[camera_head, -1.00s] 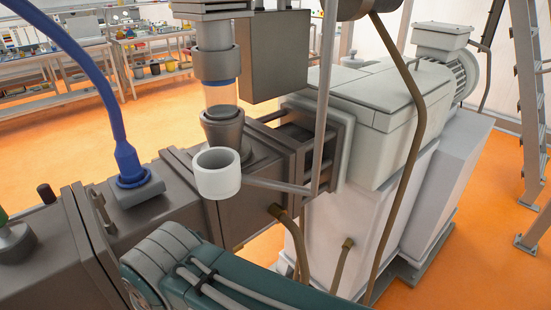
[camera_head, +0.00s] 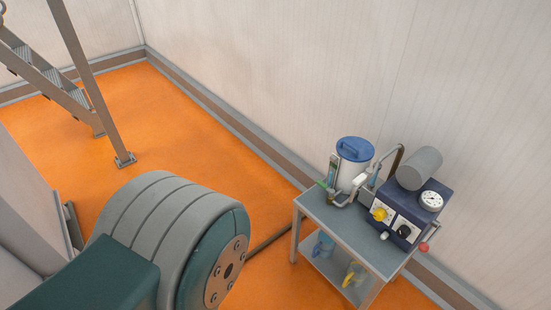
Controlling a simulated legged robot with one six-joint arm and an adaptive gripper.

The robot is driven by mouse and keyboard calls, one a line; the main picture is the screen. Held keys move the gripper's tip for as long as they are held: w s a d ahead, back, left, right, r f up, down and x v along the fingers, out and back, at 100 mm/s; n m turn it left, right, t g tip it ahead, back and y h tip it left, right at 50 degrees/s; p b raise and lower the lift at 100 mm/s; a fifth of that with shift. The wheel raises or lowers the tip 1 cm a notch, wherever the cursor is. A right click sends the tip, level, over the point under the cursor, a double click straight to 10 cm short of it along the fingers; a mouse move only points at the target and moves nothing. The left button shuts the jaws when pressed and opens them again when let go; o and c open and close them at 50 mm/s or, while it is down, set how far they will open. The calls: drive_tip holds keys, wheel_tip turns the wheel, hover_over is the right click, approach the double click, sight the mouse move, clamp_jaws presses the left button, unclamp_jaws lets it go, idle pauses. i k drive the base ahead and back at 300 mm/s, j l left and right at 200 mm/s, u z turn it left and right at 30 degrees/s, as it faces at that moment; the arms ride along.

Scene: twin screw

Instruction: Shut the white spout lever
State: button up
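A white canister with a blue lid (camera_head: 352,162) stands on a small grey cart (camera_head: 350,238) at the right, by the wall. A small white piece (camera_head: 360,181) sits low on its right side, by a bent metal pipe. It may be the white spout lever, but it is too small to tell its shape or whether it is open or shut. My gripper is out of view. Only a teal and grey link of my arm shows, large at the lower left and apart from the cart.
A dark blue unit with a gauge and a yellow knob (camera_head: 406,213) stands beside the canister, with a grey cylinder (camera_head: 419,168) above. Jugs sit on the lower shelf. Metal steps (camera_head: 50,80) stand far left. The orange floor (camera_head: 205,135) is clear between.

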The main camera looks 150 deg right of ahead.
sight(368, 172)
drive_tip(key=u, duration=5.7)
drive_tip(key=i+j+u, duration=0.1)
drive_tip(key=i, duration=0.85)
